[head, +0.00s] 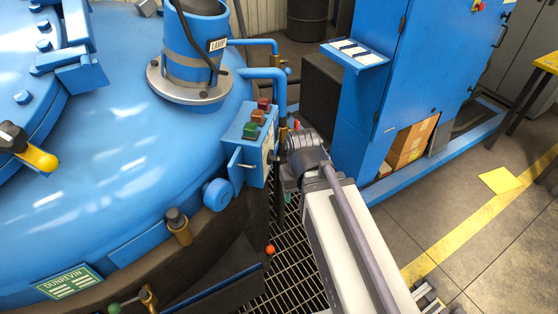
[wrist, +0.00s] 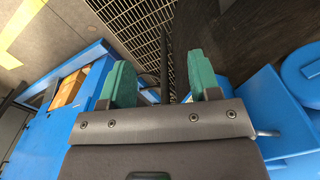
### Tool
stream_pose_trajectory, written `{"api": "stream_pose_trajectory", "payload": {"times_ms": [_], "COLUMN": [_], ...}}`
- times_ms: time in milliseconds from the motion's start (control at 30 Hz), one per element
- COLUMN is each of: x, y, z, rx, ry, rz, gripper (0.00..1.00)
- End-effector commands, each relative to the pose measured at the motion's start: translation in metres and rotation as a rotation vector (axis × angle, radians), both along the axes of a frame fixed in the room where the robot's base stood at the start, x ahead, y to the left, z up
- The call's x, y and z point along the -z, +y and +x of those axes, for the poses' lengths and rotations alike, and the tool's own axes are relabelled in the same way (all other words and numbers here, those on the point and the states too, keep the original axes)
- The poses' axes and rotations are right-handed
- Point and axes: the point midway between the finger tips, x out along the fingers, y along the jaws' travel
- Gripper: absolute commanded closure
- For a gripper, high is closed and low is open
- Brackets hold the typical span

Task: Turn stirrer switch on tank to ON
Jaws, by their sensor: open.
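A blue control box (head: 250,143) stands on the rim of the blue tank (head: 120,150) in the head view. Green, orange and red buttons are on its top. Its right face carries a pale plate (head: 268,146) with a dark knob-like part, partly hidden by my arm; I cannot read its setting. My gripper (head: 290,190) is just right of the box, mostly hidden behind my wrist. In the wrist view my gripper (wrist: 163,78) has its two green fingers wide apart with nothing held. Blue surfaces (wrist: 265,110) lie right of the fingers; no switch shows clearly between them.
A blue cabinet (head: 375,110) with a sloped panel stands right of my arm. Floor grating (head: 290,265) lies below, with a red-knobbed lever (head: 270,249) nearby. Blue pipes (head: 265,75) rise behind the box. Open floor lies at the right.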

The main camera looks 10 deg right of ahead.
Motion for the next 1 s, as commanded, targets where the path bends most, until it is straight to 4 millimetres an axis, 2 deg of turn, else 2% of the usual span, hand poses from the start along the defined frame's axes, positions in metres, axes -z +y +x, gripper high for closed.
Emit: {"api": "stream_pose_trajectory", "payload": {"times_ms": [33,100,233,333,400,467,533,600,667,700,800,900,1000], "x": [0.025,0.054,0.109,0.141,0.152,0.151,0.141,0.121,0.094,0.074,0.048,0.043,0.044], "y": [-0.011,-0.03,-0.054,-0.062,-0.069,-0.073,-0.08,-0.086,-0.088,-0.086,-0.084,-0.083,-0.083], "z": [0.001,0.005,0.023,0.046,0.065,0.08,0.097,0.112,0.122,0.126,0.129,0.128,0.128], "rx": [0.026,0.074,0.141,0.012,-0.158,-0.327,-0.541,-0.768,-0.957,-1.069,-1.269,-1.389,-1.433], "ry": [0.0,0.0,-0.025,-0.118,-0.261,-0.424,-0.664,-0.953,-1.209,-1.364,-1.643,-1.743,-1.762], "rz": [0.0,0.005,0.17,0.383,0.54,0.64,0.712,0.721,0.667,0.61,0.427,0.284,0.234], "gripper": [0.48,0.55,0.55,0.55,0.55,0.55,0.55,0.55,0.55,0.55,0.55,0.55,0.55]}}
